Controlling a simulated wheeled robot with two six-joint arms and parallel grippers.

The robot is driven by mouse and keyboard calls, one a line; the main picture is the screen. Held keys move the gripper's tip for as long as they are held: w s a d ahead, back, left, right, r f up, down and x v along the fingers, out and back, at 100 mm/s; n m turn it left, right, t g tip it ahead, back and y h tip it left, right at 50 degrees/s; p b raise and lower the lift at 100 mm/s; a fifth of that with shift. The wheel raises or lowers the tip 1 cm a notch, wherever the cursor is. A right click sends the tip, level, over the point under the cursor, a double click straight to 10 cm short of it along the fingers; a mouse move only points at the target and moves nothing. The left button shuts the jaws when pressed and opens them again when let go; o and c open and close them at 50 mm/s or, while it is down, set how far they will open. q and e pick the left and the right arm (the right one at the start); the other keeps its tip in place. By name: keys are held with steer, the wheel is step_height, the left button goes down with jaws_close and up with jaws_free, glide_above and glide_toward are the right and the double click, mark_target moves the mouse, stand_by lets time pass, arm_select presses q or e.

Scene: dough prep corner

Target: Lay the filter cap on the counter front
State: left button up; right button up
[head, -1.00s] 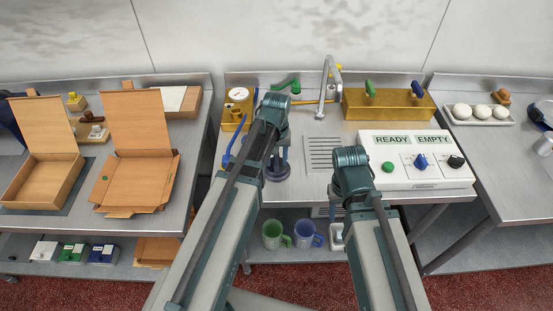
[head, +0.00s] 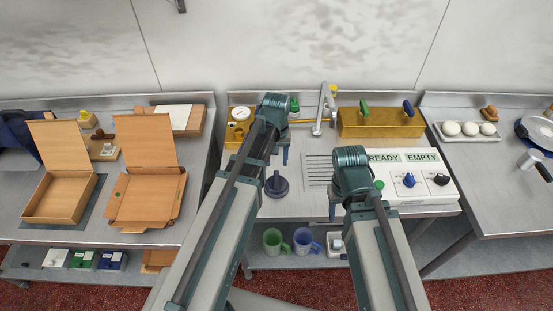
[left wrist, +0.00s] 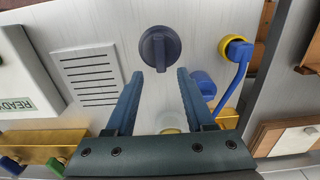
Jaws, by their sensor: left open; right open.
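The filter cap, a dark blue-grey disc with a raised grip bar (head: 276,185), lies flat on the steel counter (head: 300,208), left of the slotted drain. It also shows in the left wrist view (left wrist: 160,48), just beyond the fingertips and apart from them. My left gripper (head: 277,158) is open and empty above the counter behind the cap in the head view; its spread fingers show in the left wrist view (left wrist: 160,76). My right gripper (head: 334,208) is mostly hidden by its wrist, near the counter's front edge; nothing shows in it.
The slotted drain (left wrist: 88,74) is beside the cap. A white READY/EMPTY panel (head: 420,196) stands right, a brass box (head: 382,123) and tap (head: 319,128) behind. A yellow gauge unit (head: 238,122) is back left. Mugs (head: 305,240) stand on the lower shelf.

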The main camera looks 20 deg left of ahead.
arm_select(q)
steer(key=s+d+r+m+y+p, duration=0.1)
steer(key=s+d+r+m, duration=0.1)
steer(key=s+d+m, duration=0.5)
steer(key=s+d, duration=0.3)
steer(key=s, duration=0.4)
steer(key=shift+s+d, duration=0.15)
steer(key=shift+d, duration=0.1)
arm_select(e)
step_height(320, 180, up, 2)
